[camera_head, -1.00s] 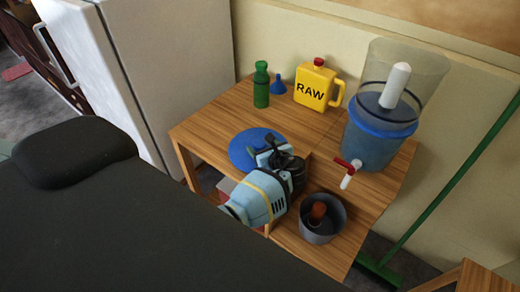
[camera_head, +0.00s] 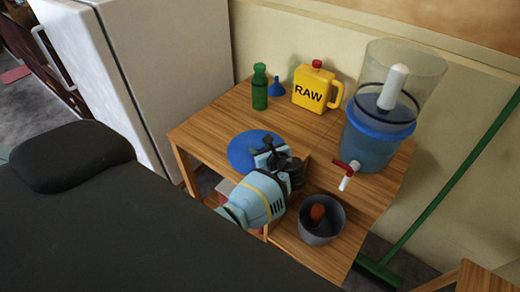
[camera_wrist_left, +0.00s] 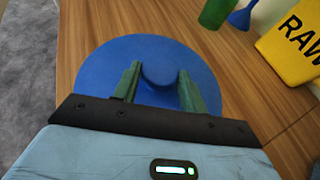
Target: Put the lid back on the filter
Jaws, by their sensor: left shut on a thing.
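The lid is a flat blue disc (camera_head: 243,153) with a round knob, at the table's left part. My left gripper (camera_head: 264,146) is over it, hiding its right side. In the left wrist view the fingers (camera_wrist_left: 158,88) are shut on the knob on both sides, and the disc (camera_wrist_left: 105,70) spreads out below them. I cannot tell whether the disc touches the table. The filter (camera_head: 385,110) stands upright at the back right, with an open clear top, a white candle inside, a blue band and a red-handled tap (camera_head: 347,170). My right gripper is not in view.
A green bottle (camera_head: 260,88), a small blue funnel (camera_head: 277,88) and a yellow RAW jug (camera_head: 315,88) stand along the table's back. A grey bucket (camera_head: 321,225) sits at the front right. Bare wood lies between lid and filter.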

